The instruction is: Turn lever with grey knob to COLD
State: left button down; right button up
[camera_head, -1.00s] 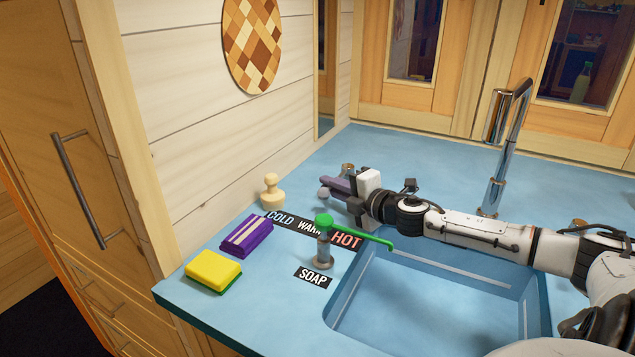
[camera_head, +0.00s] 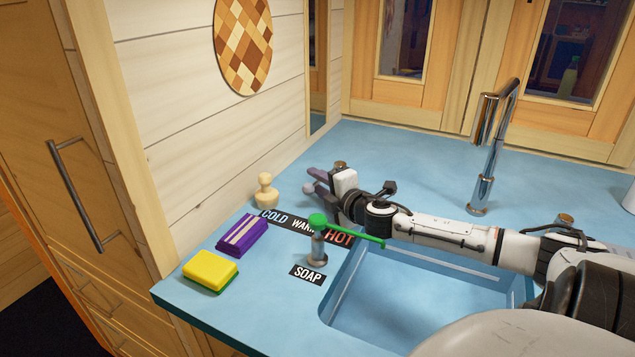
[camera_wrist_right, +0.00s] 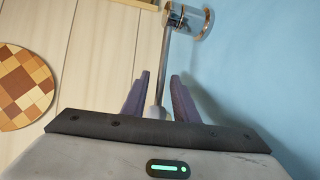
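The lever's grey knob (camera_head: 308,188) shows at the fingertips of my right gripper (camera_head: 314,181) in the head view. The lever's metal base (camera_head: 340,165) stands behind the gripper. In the right wrist view, a thin rod runs from the shiny base (camera_wrist_right: 188,20) down to the pale knob (camera_wrist_right: 157,112). My left gripper is out of view.
A soap pump with a green spout (camera_head: 317,240) stands in front of my right arm, its spout near the arm. The sink (camera_head: 420,305) and chrome faucet (camera_head: 484,185) are on the right. A wooden figure (camera_head: 265,191), purple packet (camera_head: 242,235) and yellow sponge (camera_head: 210,270) line the left.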

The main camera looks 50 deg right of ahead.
jog(key=shift+s, duration=0.1)
jog(key=shift+s+a, duration=0.1)
jog(key=shift+s, duration=0.1)
jog(key=p+v, duration=0.1)
jog(key=v, duration=0.8)
jog(key=shift+s+a+r, duration=0.15)
jog(key=shift+s, duration=0.1)
jog(key=shift+c, duration=0.2)
